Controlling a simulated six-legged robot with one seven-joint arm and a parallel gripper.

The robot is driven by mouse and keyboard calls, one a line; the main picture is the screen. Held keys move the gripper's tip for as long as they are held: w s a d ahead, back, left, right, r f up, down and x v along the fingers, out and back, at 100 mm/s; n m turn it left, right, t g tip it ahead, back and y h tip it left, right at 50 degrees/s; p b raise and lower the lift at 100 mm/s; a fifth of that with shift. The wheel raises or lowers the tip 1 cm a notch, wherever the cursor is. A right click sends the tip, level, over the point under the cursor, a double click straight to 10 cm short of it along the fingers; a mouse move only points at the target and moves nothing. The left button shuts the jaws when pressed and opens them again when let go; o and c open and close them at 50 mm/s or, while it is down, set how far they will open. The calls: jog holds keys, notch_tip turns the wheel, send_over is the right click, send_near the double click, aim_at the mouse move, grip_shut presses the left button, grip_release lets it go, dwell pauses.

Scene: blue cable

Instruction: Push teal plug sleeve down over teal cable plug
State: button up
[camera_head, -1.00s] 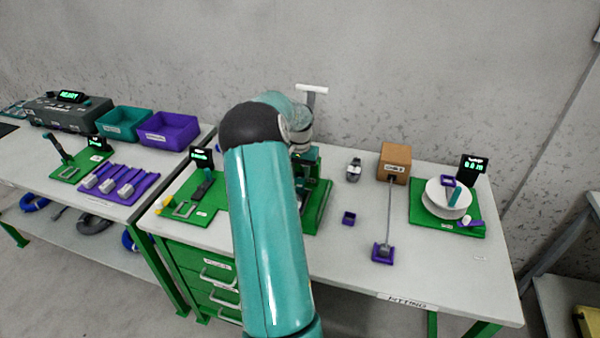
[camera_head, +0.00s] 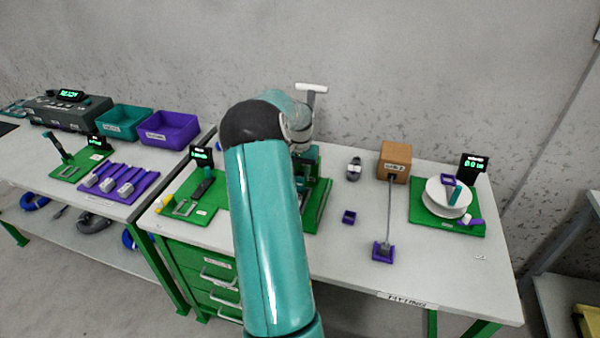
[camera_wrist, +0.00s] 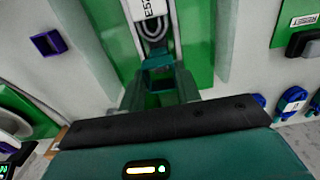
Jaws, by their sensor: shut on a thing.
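My gripper (camera_wrist: 160,94) is shut on a small teal piece (camera_wrist: 158,64), which looks like the teal plug sleeve. The piece sits between the dark green fingers, over a green fixture (camera_wrist: 197,40) on the bench. A grey cable loop (camera_wrist: 153,28) lies just beyond it, beside a white label. The teal cable plug cannot be told apart from the sleeve here, and how far the sleeve covers it is hidden. In the head view my arm hides the gripper and most of the green fixture (camera_head: 318,205).
A white-topped lever (camera_head: 312,88) stands behind my wrist. To the right are a small purple box (camera_head: 349,217), a brown block (camera_head: 395,162) with a rod, and a white spool (camera_head: 445,204) on a green mat. A green board (camera_head: 205,213) lies left.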

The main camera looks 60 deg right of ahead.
aim_at(300, 182)
jog(key=shift+f, duration=2.35)
dwell(1.3)
jog(key=o, duration=1)
jog(key=shift+o, duration=0.2)
jog(key=shift+r, duration=0.1)
jog(key=shift+r, duration=3.9)
jog(key=shift+s, duration=0.1)
